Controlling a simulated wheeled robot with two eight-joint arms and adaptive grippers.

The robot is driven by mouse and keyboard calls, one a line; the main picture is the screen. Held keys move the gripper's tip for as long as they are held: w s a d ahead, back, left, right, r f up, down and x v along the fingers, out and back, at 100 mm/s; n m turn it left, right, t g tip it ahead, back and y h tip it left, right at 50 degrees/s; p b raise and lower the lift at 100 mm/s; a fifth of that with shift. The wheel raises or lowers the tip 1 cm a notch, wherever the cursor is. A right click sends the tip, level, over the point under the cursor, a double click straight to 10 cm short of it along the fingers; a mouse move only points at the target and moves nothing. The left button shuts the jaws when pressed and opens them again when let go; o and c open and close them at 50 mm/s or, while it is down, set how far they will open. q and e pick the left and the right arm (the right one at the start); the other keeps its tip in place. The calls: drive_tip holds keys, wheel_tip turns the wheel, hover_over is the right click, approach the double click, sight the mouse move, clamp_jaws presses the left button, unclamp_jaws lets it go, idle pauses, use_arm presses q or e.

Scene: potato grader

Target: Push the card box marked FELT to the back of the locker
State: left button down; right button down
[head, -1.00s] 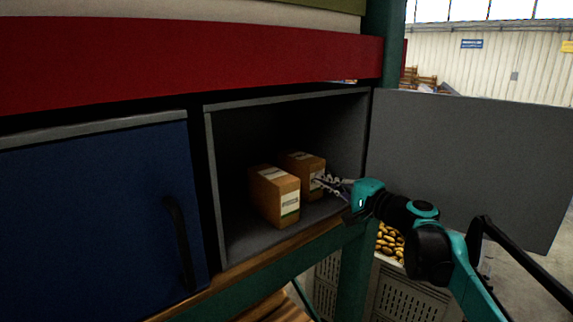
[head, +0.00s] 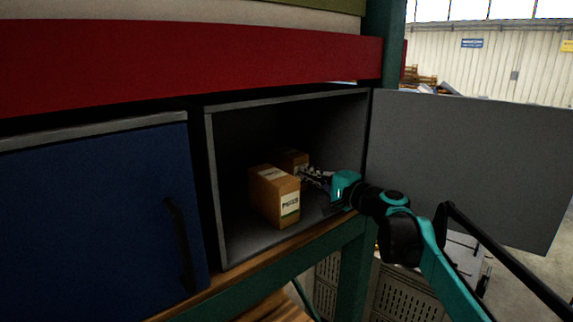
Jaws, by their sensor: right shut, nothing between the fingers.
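Two brown card boxes stand in the open grey locker (head: 230,150). The nearer box (head: 265,202) stands upright with a white label on its front; its lettering is too small to read surely. The farther box (head: 290,157) is deeper in, partly hidden behind the nearer one and my gripper; its label is mostly covered and I cannot read FELT on it. My right gripper (head: 307,174) is shut and empty, inside the locker, with its fingertips at the front face of the farther box. Whether they touch is hard to tell. My left gripper is not in view.
The locker's grey door (head: 470,170) stands open to the right. A closed blue door (head: 90,220) with a black handle is to the left. A red beam (head: 190,60) runs above. The locker floor right of the nearer box is clear.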

sight(297, 168)
drive_tip(key=shift+p+x, duration=0.35)
drive_tip(key=shift+x, duration=2.55)
drive_tip(key=shift+s+d, duration=0.35)
drive_tip(key=v, duration=2.3)
